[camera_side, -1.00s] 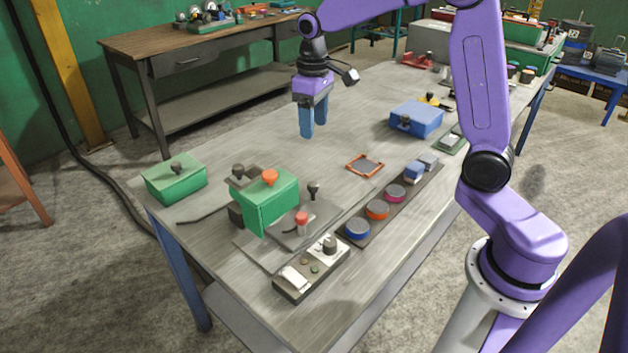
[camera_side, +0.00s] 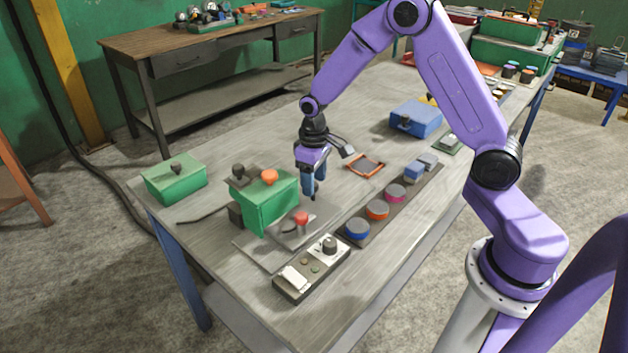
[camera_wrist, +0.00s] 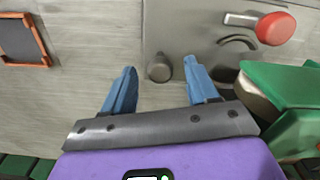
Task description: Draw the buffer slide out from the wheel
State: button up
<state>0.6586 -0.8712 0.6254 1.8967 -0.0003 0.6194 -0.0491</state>
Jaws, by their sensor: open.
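A grey round knob (camera_wrist: 159,68) stands on a grey metal plate (camera_wrist: 208,22), which also shows in the side view (camera_side: 262,252). I take this knob to be the slide's handle. My gripper (camera_side: 309,186) is open and low over the plate, right of the green housing (camera_side: 270,203). In the wrist view, the knob shows between the blue fingertips of my gripper (camera_wrist: 159,64); contact cannot be told. In the side view the fingers mostly hide it. A pale curved edge shows under the green housing (camera_wrist: 295,88); I cannot tell if it is the wheel.
A red-topped lever (camera_wrist: 275,28) stands close to the knob. An orange-framed tray (camera_side: 365,166) and a dark strip with coloured round pots (camera_side: 377,209) lie to the right. A switch box (camera_side: 311,268) is in front.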

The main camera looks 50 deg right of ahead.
jog(key=shift+f, duration=0.35)
jog(key=shift+c, duration=0.3)
grip_shut()
jog(key=d, duration=1.1)
jog(key=shift+d, duration=0.4)
jog(key=shift+o, duration=0.3)
grip_release()
jog(key=shift+d, duration=0.1)
notch_tip(320, 180, up, 18)
jog(key=shift+f, duration=0.25)
